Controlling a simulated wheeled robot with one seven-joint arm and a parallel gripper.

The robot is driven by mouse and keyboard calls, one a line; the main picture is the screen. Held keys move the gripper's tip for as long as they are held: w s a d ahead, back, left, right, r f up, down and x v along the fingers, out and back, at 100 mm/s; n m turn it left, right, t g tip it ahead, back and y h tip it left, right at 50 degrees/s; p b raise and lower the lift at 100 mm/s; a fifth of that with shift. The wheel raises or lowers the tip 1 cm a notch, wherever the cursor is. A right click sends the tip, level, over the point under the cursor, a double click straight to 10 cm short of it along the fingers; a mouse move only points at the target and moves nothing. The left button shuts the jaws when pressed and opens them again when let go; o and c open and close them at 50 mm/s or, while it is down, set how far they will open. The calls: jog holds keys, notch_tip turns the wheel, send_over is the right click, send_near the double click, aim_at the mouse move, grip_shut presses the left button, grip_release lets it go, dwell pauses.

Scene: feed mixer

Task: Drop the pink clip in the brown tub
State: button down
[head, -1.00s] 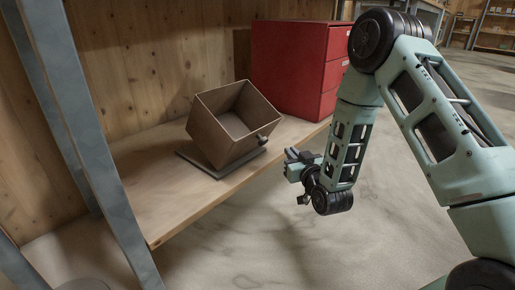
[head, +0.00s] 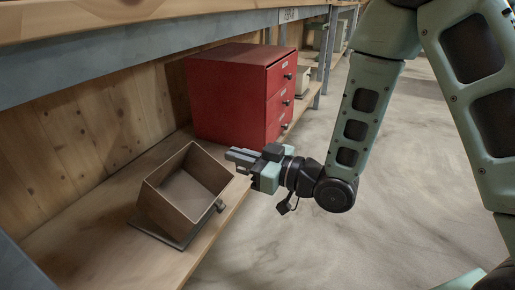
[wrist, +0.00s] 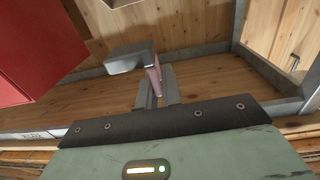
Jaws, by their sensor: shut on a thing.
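The brown tub (head: 157,204) is an open square box, tilted on a dark flat base on the wooden shelf, with its opening facing up and toward me. A small dark knob sits on its right side. My gripper (head: 240,157) is at the shelf's front edge, to the upper right of the tub in the head view, pointing left. In the wrist view my gripper (wrist: 157,82) is shut on the pink clip (wrist: 154,80), a thin pale pink strip partly hidden by the fingers. The clip cannot be made out in the head view. Part of the tub (wrist: 130,14) shows at the wrist view's top.
A red drawer cabinet (head: 228,95) stands on the shelf behind the tub, close to my gripper's far side. A blue-grey shelf beam (head: 150,52) runs above. The wooden shelf (head: 75,240) is bare left of the tub. Open floor lies right of it.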

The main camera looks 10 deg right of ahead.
jog(key=w+a+f+b, duration=0.2)
jog(key=w+a+f, duration=0.2)
jog(key=w+a, duration=0.5)
jog(key=shift+w+a+b, duration=0.2)
jog(key=shift+a+b, duration=0.1)
jog(key=shift+a, duration=1.5)
jog(key=c, duration=1.5)
grip_release()
jog(key=shift+d, duration=0.1)
jog(key=p+v, duration=0.5)
jog(key=v, duration=1.2)
jog(key=shift+d, duration=0.2)
